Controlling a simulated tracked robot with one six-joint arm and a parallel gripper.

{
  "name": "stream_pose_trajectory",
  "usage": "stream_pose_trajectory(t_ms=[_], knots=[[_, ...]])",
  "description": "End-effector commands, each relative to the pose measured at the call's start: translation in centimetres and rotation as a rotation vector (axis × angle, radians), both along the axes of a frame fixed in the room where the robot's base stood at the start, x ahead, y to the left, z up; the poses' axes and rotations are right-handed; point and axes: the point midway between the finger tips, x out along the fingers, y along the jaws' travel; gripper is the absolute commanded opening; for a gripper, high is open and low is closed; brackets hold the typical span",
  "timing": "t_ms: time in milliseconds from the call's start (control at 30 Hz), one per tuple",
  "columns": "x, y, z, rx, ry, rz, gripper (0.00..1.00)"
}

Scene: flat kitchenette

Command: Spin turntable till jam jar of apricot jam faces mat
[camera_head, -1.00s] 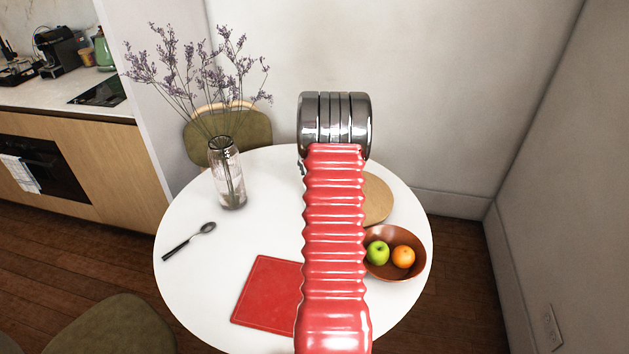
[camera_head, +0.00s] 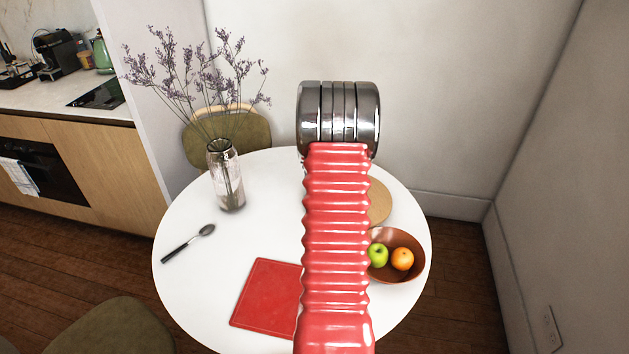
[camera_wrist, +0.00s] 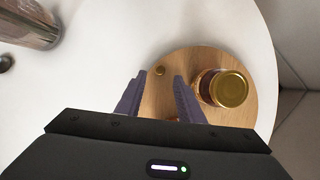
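The turntable is a round wooden disc (camera_head: 379,203) on the white table, mostly hidden behind my red arm in the head view. In the wrist view the turntable (camera_wrist: 188,58) carries a jam jar with a gold lid (camera_wrist: 229,88) near its right side. The jar's label cannot be read. The red mat (camera_head: 268,295) lies at the table's front, partly covered by my arm.
A copper bowl (camera_head: 407,273) with a green apple and an orange sits close to the turntable. A glass vase (camera_head: 227,178) with dried flowers stands at the back left. A spoon (camera_head: 188,244) lies on the left.

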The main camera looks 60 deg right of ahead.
Motion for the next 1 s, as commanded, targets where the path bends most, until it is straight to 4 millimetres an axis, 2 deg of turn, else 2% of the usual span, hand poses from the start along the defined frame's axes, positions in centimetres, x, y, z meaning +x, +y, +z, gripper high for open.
stream_pose_trajectory(t_ms=[300, 500, 1000], knots=[[-1.5, 1.1, 4.7, -0.002, -0.001, 0.0, 0.35], [-2.3, 1.6, 6.9, -0.002, -0.001, 0.001, 0.35], [-2.5, 1.7, 7.5, -0.001, -0.001, 0.0, 0.35]])
